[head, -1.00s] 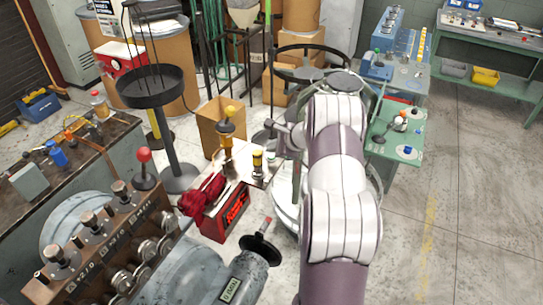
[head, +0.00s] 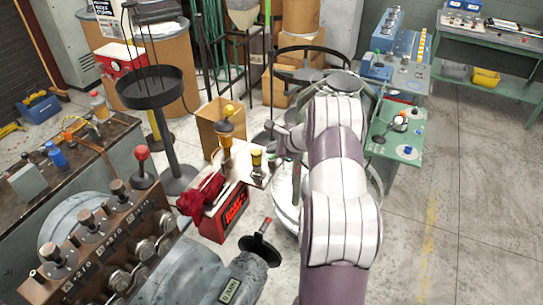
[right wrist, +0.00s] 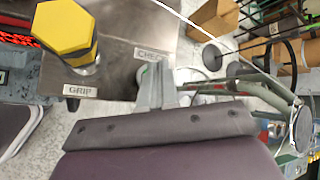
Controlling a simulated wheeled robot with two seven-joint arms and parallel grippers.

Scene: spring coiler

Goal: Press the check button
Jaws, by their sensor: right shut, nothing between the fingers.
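The check button is a small green spot (right wrist: 146,72) by a CHECK label (right wrist: 154,54) on a metal plate (right wrist: 118,22) in the right wrist view. My right gripper (right wrist: 152,72) is shut and empty. Its fingertips are over or right beside the button and hide part of it; I cannot tell whether they touch it. In the head view my right arm reaches to the right edge of this plate, and the button cannot be made out there. My left gripper is not in view.
A yellow hexagonal knob (right wrist: 64,27) stands by a GRIP label (right wrist: 80,91), left of the fingers. In the head view a taller yellow-topped post (head: 227,125) rises by the plate. A red box (head: 222,215) with red cloth is below. Open floor lies right.

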